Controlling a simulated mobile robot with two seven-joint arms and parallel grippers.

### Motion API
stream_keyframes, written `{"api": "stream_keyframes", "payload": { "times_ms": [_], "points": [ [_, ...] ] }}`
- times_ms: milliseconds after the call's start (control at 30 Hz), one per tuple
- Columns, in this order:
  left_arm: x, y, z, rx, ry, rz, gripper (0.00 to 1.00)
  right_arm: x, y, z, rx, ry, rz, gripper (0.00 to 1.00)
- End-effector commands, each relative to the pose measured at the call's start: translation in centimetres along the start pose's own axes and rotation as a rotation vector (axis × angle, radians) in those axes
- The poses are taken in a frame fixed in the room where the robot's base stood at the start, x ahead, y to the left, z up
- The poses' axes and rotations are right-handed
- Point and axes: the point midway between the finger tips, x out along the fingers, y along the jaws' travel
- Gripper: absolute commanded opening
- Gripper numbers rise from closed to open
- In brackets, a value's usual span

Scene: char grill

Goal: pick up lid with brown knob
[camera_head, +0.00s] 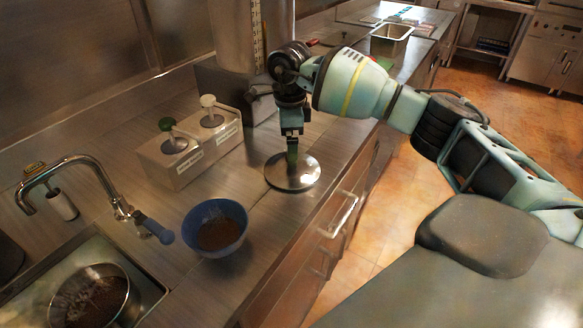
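A round, shiny metal lid (280,181) lies on the steel counter near its front edge, in the middle of the head view. My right gripper (292,157) points straight down over the lid's centre, its fingertips at or just above the lid. The fingers cover the place where the knob would be, so no brown knob shows. I cannot tell whether the fingers are closed on it. My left gripper is not in view.
A blue bowl (215,229) with brown contents stands left of the lid. Two pump dispensers (187,156) stand behind it. A faucet (91,164) and a sink holding a metal pan (93,297) are at the left. A steel container (391,38) stands farther right.

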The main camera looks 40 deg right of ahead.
Motion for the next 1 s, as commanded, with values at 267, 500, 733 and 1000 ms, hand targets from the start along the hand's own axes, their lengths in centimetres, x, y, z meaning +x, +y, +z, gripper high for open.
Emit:
{"api": "stream_keyframes", "payload": {
  "times_ms": [267,500,733,1000],
  "points": [
    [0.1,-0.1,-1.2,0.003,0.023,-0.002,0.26,1.5,0.0,-0.2,0.001,0.0,0.0,1.0],
    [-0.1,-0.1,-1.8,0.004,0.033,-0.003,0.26,4.6,0.0,-0.4,0.001,-0.001,0.0,1.0],
    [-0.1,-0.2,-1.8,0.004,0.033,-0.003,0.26,5.3,0.0,-0.3,0.001,-0.002,-0.002,1.0],
    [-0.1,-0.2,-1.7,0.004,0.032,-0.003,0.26,5.2,0.0,-0.3,0.0,-0.002,-0.002,0.78]
  ]
}}
